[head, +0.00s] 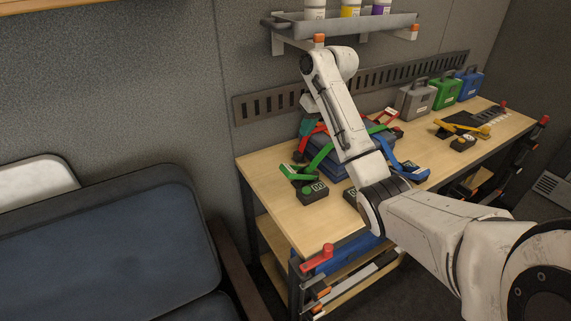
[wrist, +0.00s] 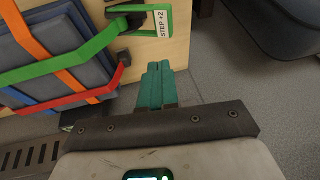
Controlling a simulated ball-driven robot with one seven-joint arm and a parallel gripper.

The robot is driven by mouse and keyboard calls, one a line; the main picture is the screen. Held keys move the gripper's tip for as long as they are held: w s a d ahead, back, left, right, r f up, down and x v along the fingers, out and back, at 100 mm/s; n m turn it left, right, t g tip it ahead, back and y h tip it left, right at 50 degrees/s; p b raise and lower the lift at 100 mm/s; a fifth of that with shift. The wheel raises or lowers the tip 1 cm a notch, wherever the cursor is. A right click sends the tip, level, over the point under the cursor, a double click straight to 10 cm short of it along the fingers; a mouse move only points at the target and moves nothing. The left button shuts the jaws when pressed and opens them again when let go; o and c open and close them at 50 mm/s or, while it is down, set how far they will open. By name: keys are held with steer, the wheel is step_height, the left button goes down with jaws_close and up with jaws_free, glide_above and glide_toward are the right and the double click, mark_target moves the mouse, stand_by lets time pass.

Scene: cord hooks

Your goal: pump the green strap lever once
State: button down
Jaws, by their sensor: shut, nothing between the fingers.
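The green strap lever (head: 297,173) stands raised at the left end of the workbench, over a small dark box with a display (head: 312,192). The green strap (head: 318,158) runs from there across a blue-grey case. In the wrist view, the green strap (wrist: 60,62) crosses the case, and the lever (wrist: 132,9) shows at the top edge, partly cut off, next to a "STEP +2" label (wrist: 163,23). My gripper (wrist: 159,66) has teal fingers, shut and empty, apart from the lever. In the head view my gripper (head: 306,127) is behind the lever, near the wall.
Red (head: 316,129) and blue (head: 405,170) straps also lie around the case. A yellow lever (head: 455,129) is farther right. Grey, green and blue boxes stand at the back right. A shelf with bottles (head: 345,22) hangs above. A blue seat (head: 100,245) is at left.

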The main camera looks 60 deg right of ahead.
steer(key=shift+d+r, duration=0.15)
steer(key=shift+d, duration=0.05)
steer(key=p, duration=0.2)
glide_toward(288, 168)
steer(key=x, duration=0.5)
steer(key=shift+w+d, duration=0.1)
steer(key=shift+d, duration=0.25)
steer(key=shift+w+a+f, duration=0.15)
steer(key=shift+a+f, duration=0.1)
steer(key=shift+f, duration=0.3)
